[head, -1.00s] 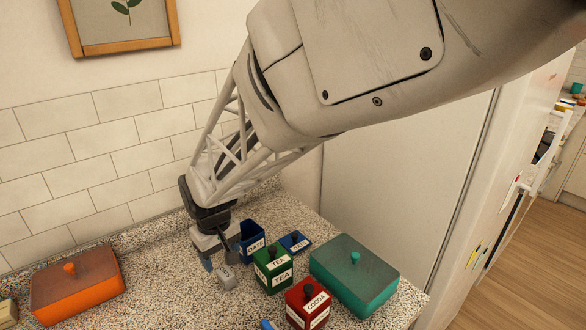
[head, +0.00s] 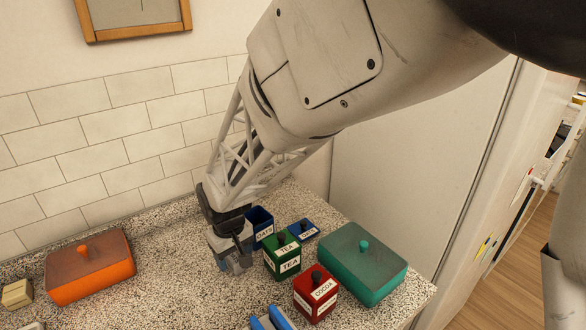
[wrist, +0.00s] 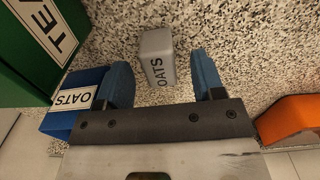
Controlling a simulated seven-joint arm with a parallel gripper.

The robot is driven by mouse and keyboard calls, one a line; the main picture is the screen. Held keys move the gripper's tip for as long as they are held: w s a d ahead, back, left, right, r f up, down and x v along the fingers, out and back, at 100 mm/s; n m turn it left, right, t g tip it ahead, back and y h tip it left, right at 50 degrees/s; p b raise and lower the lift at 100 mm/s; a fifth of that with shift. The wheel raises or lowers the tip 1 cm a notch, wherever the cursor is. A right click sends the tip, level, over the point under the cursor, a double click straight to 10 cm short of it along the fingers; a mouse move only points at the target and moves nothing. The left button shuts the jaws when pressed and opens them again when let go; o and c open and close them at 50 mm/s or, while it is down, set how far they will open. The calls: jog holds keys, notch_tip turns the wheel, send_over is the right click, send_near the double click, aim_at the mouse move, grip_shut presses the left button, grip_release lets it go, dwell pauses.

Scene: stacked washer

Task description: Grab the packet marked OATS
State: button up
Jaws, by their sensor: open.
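The small grey packet marked OATS (wrist: 158,58) lies on the speckled counter in the wrist view. Its lettered near end is between the two blue fingertips of my gripper (head: 236,265), closer to the left finger, with a wider gap on the right. My gripper is open, low over the counter. In the head view the packet is mostly hidden by my gripper. An open blue canister, also labelled OATS (head: 262,233), stands just behind and right of my gripper; it shows beside the left finger in the wrist view (wrist: 72,101).
A green TEA canister (head: 283,262) and a red COCOA canister (head: 317,296) stand right of my gripper. A blue lid (head: 304,231), a teal box (head: 365,272) and, far left, an orange box (head: 92,280) are on the counter (head: 170,285). Clear counter lies to the left.

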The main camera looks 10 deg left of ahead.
aim_at(234, 256)
jog(key=shift+f, duration=0.55)
jog(key=c, duration=1)
jog(key=shift+r, duration=0.2)
notch_tip(234, 256, up, 10)
jog(key=shift+f, duration=0.15)
jog(key=shift+w, duration=0.1)
dwell(0.5)
